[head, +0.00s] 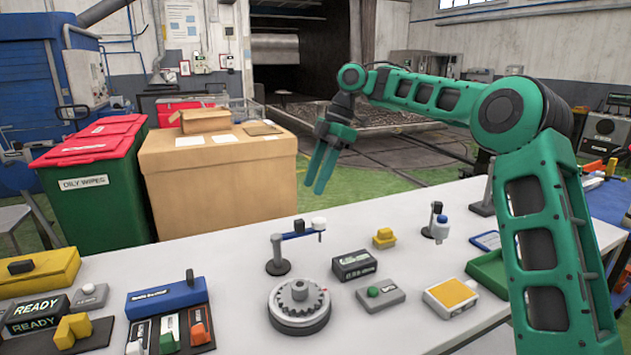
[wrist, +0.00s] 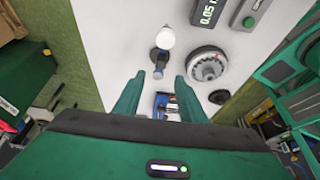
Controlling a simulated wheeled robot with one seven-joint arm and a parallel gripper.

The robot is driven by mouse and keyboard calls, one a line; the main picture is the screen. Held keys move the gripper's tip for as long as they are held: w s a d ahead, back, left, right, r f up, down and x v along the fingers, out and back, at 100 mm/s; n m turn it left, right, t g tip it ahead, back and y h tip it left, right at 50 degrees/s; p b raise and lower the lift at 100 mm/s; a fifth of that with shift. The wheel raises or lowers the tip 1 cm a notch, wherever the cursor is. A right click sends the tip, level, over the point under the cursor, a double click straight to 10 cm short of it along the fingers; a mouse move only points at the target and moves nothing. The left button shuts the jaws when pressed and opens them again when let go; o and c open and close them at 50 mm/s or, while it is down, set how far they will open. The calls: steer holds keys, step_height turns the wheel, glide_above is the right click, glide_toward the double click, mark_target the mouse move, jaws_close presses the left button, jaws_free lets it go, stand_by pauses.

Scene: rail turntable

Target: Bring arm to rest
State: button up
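My gripper (head: 328,165) hangs in the air at the end of my raised green arm, fingers pointing down, above the far edge of the white table (head: 215,245) in the head view. In the wrist view my gripper (wrist: 158,92) shows its two green fingers apart, with nothing held between them. Below it in that view are a small swing-arm stand (wrist: 160,60) with a white tip and the round geared turntable (wrist: 208,65). The turntable (head: 299,305) stands on the table in the head view, well below my gripper.
The swing-arm stand (head: 278,258), a black display box (head: 354,265), a grey green-button box (head: 381,295) and a yellow-topped box (head: 450,297) stand on the table. A blue block (head: 166,298) and yellow blocks are at left. A large cardboard box (head: 220,185) and green bin (head: 95,185) stand behind.

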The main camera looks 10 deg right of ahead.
steer(key=s+d+f+m+t+h, duration=0.1)
steer(key=s+d+f+m+h, duration=0.15)
steer(key=s+d+m, duration=0.8)
steer(key=s+d+f+m+h, duration=0.1)
steer(key=s+d+f+m, duration=0.3)
steer(key=s+d+m, duration=0.65)
steer(key=s+d+f+m, duration=0.2)
steer(key=s+d, duration=0.1)
steer(key=s, duration=0.5)
steer(key=s+d+f+m, duration=0.2)
steer(key=s+d+f, duration=0.1)
steer(key=s, duration=0.5)
steer(key=s+d+f+m, duration=0.2)
steer(key=s+d+f, duration=0.1)
steer(key=s, duration=0.5)
steer(key=shift+f+m, duration=0.15)
steer(key=shift+m, duration=0.25)
steer(key=shift+h, duration=0.25)
